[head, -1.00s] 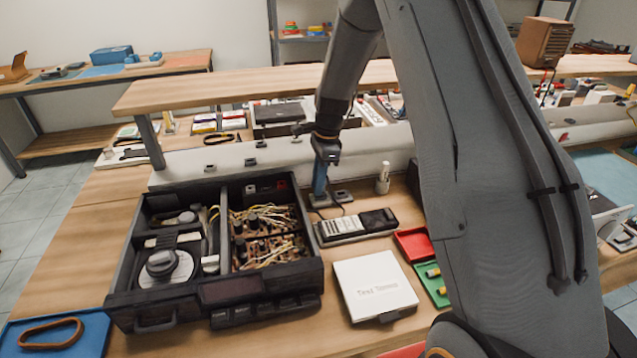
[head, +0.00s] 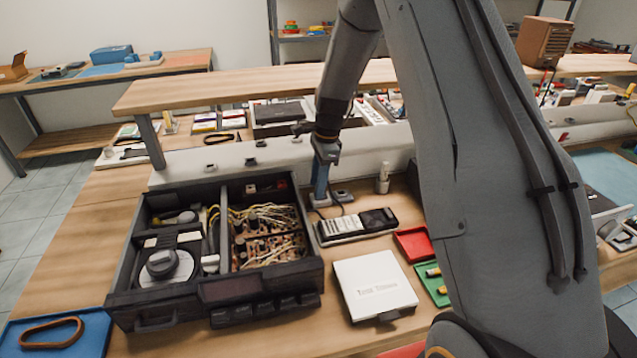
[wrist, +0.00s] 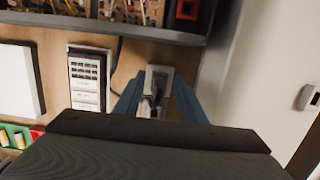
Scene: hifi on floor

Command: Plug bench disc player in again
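The bench disc player (head: 215,290) is the open black unit at the left, with its disc drive and wired boards showing. It also shows at the top of the wrist view (wrist: 130,27). My gripper (head: 321,196) points down behind the grey remote, at a small socket block (head: 342,196). In the wrist view, its blue fingers (wrist: 156,84) stand apart on either side of a dark plug (wrist: 153,100). The plug is over or in the pale socket block (wrist: 160,73); how deep it sits cannot be told. A dark cord (wrist: 119,73) curves near it.
A remote-like device (head: 355,226) lies close in front of the socket. A white box (head: 375,285), a red tray (head: 412,243) and a green tray (head: 434,284) are nearby. A pale raised ledge (head: 280,152) stands behind my gripper. A blue tray (head: 85,335) is front left.

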